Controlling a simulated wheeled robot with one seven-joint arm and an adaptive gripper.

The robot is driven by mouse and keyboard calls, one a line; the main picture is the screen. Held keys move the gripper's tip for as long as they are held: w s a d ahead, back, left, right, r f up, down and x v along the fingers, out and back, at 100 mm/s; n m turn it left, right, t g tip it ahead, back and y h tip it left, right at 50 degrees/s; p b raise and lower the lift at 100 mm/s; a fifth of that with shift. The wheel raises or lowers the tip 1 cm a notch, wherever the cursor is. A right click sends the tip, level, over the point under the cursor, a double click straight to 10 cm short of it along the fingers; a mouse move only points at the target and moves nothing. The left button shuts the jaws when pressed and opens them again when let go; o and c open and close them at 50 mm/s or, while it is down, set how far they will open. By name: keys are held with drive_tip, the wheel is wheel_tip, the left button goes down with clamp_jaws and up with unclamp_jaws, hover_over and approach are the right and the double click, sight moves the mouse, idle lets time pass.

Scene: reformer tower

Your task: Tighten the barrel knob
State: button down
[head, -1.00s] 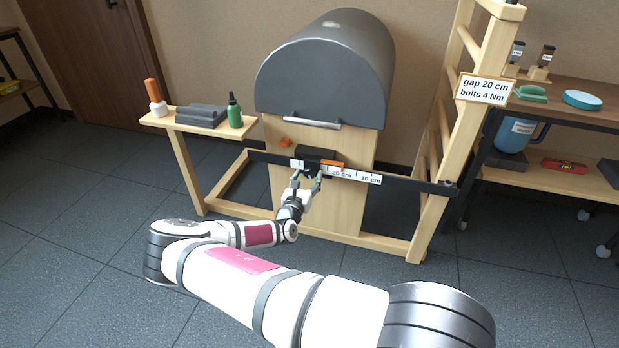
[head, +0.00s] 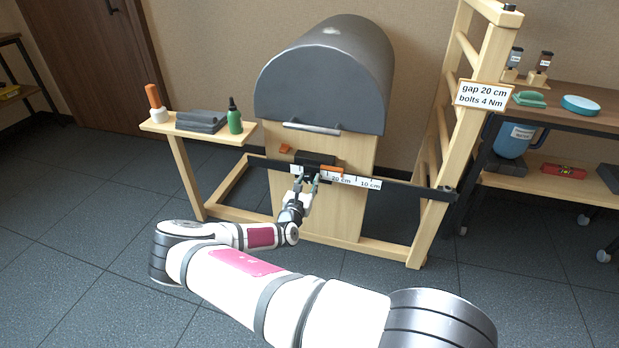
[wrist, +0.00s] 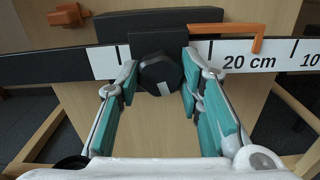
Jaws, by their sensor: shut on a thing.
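The barrel knob, a black faceted knob (wrist: 160,74) with a pale mark on its face, sits at the front of a black block on the dark rail below the barrel (head: 322,85). My gripper (wrist: 160,86) is shut on the knob, with one teal-padded finger on each side. In the head view my gripper (head: 305,180) is at the rail, and the knob is mostly hidden by the fingers. An orange pointer (wrist: 229,29) reaches from the block to the white scale (wrist: 276,55), its tip just right of the "20 cm" label.
An orange knob (head: 285,148) is on the wooden panel, up and left of the block. A sign (head: 483,95) on the ladder post reads "gap 20 cm, bolts 4 Nm". A side shelf (head: 200,135) holds bottles and dark folded pads. A stocked rack stands at right.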

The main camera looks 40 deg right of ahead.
drive_tip(key=m+p, duration=0.4)
drive_tip(key=p, duration=0.1)
drive_tip(key=shift+r, duration=0.2)
drive_tip(key=m+p, duration=0.5)
drive_tip(key=m, duration=0.1)
drive_tip(key=shift+f+m, duration=0.1)
drive_tip(key=shift+m, duration=0.2)
drive_tip(key=shift+f+m, duration=0.1)
drive_tip(key=shift+m, duration=0.2)
drive_tip(key=shift+s+m+p, duration=0.1)
drive_tip(key=shift+m+p, duration=1)
drive_tip(key=m+p, duration=0.2)
drive_tip(key=shift+m, duration=0.4)
drive_tip(key=m+p, duration=0.3)
drive_tip(key=m, duration=0.3)
drive_tip(key=c, duration=0.8)
unclamp_jaws()
